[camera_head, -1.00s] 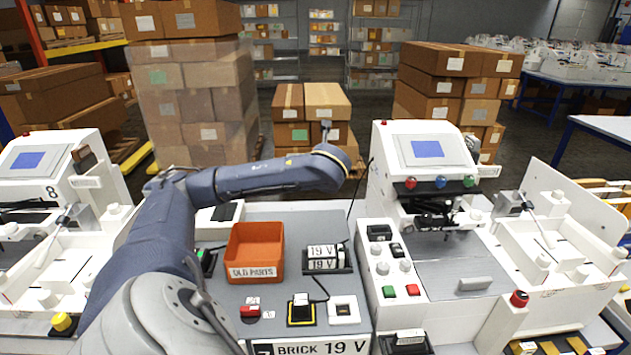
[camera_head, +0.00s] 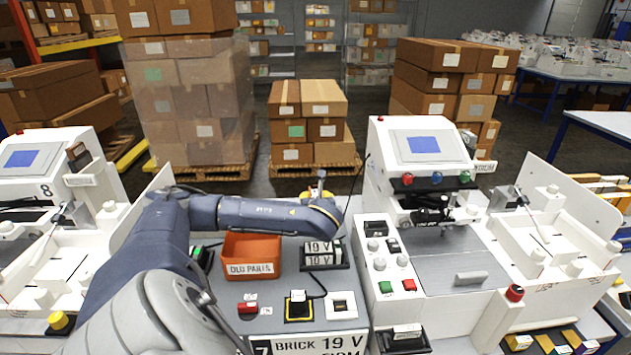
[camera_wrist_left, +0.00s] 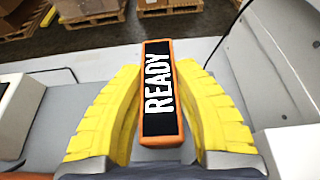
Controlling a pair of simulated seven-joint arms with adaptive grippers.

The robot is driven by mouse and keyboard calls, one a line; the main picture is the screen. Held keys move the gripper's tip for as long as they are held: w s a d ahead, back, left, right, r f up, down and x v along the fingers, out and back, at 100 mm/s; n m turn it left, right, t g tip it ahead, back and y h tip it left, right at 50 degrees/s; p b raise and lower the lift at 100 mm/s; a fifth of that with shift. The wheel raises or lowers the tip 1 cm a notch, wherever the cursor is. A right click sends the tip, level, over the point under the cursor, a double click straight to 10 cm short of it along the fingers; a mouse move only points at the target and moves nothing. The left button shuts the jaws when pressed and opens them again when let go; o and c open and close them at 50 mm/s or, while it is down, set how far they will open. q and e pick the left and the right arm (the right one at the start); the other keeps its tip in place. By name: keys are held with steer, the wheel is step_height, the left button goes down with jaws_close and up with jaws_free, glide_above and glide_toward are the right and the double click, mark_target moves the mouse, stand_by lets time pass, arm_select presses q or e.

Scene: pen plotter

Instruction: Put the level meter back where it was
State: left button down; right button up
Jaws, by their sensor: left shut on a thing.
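The level meter (camera_wrist_left: 160,95) is a slim bar with an orange case and a black face reading READY. In the left wrist view it stands between the two yellow fingers of my left gripper (camera_wrist_left: 165,115), which is shut on it. In the head view my left gripper (camera_head: 319,188) is behind the wrist of my left arm, above the far edge of the grey bench panel (camera_head: 225,300). The meter is hardly visible there. My right gripper is not in view.
An orange OLD PARTS bin (camera_head: 251,256) and a block with number plates (camera_head: 322,255) sit on the bench panel. A white machine (camera_head: 418,150) with coloured lamps stands to the right. Cardboard boxes (camera_head: 306,110) on a pallet are behind the bench.

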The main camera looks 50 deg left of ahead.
arm_select(q)
steer(key=shift+f, duration=2)
steer(key=shift+f, duration=0.1)
steer(key=c, duration=1.1)
jaws_free()
steer(key=shift+v, duration=3.85)
steer(key=shift+a, duration=0.1)
